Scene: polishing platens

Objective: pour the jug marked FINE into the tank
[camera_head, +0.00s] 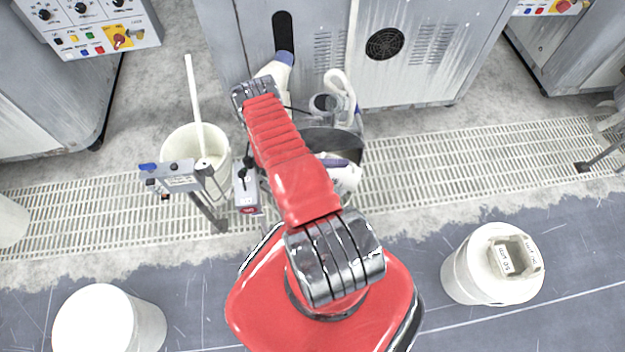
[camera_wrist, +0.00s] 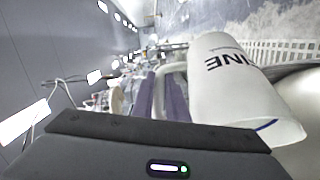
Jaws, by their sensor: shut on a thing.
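The white jug marked FINE (camera_wrist: 235,85) fills the right of the wrist view, its lettering upside down there. My gripper (camera_wrist: 160,98) is shut on its pale handle, between two purple-grey fingers. In the head view the jug (camera_head: 346,180) shows partly beyond my red arm, beside the purple finger of my gripper (camera_head: 334,162). A round, dark-walled tank (camera_head: 345,142) stands just behind them and is partly covered by the arm. The jug overlaps its near edge in the picture. I cannot tell the jug's exact tilt or whether liquid leaves it.
A white bucket (camera_head: 183,142) with a pole stands left of the tank, behind a small control stand (camera_head: 180,178). Grey machine cabinets (camera_head: 430,50) line the back.

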